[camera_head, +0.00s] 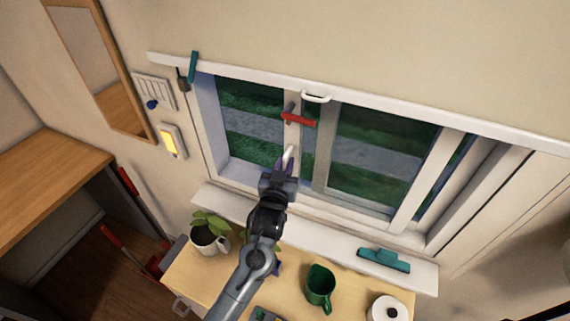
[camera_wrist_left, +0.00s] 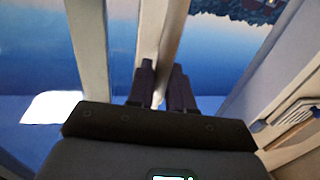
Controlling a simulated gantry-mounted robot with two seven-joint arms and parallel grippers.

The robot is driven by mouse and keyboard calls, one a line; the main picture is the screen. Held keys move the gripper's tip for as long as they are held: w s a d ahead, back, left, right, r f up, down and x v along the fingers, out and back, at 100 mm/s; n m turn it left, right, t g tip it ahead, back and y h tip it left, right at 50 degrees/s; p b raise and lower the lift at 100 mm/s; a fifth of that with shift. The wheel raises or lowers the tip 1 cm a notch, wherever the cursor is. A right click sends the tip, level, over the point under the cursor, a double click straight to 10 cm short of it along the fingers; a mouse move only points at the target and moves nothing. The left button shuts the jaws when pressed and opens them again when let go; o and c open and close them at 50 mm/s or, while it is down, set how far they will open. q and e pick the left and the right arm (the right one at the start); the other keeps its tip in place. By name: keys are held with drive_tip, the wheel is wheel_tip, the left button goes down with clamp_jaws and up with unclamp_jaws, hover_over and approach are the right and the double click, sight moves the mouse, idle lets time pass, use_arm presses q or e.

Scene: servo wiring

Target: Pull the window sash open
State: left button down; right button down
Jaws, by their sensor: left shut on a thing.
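The white-framed window fills the middle of the head view, with a left pane (camera_head: 250,147) and a wider right pane (camera_head: 375,165). A sash's upright stile (camera_head: 292,136) stands between them, with a narrow strip of glass or opening to its right. A red lever (camera_head: 298,119) sits on the upper part of this stile. A pale sash handle (camera_head: 289,154) is on the stile below it. My left gripper (camera_head: 285,167) is shut on the handle; the wrist view shows its dark fingers (camera_wrist_left: 163,88) closed around a pale piece against the stile. My right gripper is out of view.
A sill (camera_head: 315,240) runs below the window, with a teal squeegee-like tool (camera_head: 384,260) on it. The wooden table in front holds a potted plant (camera_head: 208,234), a green mug (camera_head: 320,288) and a white roll (camera_head: 387,309). A lit switch (camera_head: 172,141) is on the left wall.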

use_arm(q)
drive_tip(key=c, duration=1.2)
unclamp_jaws()
drive_tip(key=shift+a, duration=0.1)
drive_tip(key=shift+s, duration=0.1)
drive_tip(key=shift+s, duration=0.2)
drive_tip(key=s, duration=0.3)
drive_tip(key=s+a+b, duration=0.1)
drive_tip(key=s, duration=0.6)
drive_tip(key=shift+a, duration=0.15)
